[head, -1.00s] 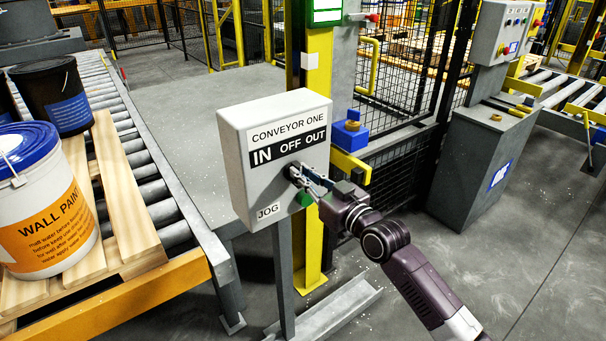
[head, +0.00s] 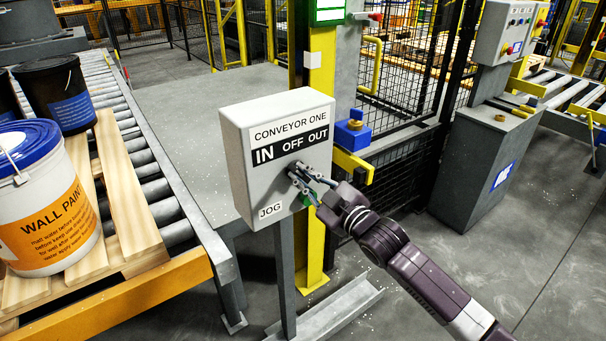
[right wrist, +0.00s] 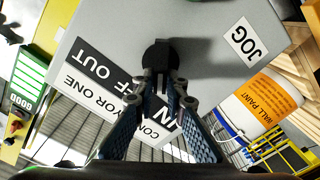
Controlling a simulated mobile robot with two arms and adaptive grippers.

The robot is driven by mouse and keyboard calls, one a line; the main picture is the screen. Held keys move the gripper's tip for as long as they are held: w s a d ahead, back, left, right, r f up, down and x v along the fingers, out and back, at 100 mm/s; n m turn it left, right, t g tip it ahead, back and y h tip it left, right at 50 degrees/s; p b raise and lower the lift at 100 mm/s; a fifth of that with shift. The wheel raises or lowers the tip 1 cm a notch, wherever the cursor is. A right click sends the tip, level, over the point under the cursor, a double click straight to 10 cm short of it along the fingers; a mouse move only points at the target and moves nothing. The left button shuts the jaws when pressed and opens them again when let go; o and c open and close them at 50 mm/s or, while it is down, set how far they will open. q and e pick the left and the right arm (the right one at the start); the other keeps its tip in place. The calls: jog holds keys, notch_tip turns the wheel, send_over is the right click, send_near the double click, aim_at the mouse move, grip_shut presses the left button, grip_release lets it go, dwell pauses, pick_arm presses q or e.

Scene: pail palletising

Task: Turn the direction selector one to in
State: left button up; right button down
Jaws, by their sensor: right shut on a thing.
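The grey control box (head: 262,185) is labelled CONVEYOR ONE, with IN, OFF and OUT on a black strip (head: 290,146). The direction selector is a black knob below the strip, largely hidden by my fingers in the head view. It shows in the right wrist view (right wrist: 157,53), between the fingertips. My right gripper (head: 299,175) is shut on the selector, coming from the lower right; it also shows in the right wrist view (right wrist: 159,80). I cannot tell clearly which word the knob points to. My left gripper is out of view.
A green button (head: 306,201) sits close beside the fingers, above and right of the JOG label (head: 270,210). A yellow post (head: 318,110) stands behind the box. A roller conveyor (head: 165,212) with a wall paint pail (head: 45,220) is at left.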

jog(key=shift+f+n, duration=0.1)
jog(key=shift+n, duration=0.5)
jog(key=c, duration=2)
grip_release()
jog(key=shift+o, duration=0.2)
jog(key=shift+s, duration=0.1)
jog(key=v, duration=1.2)
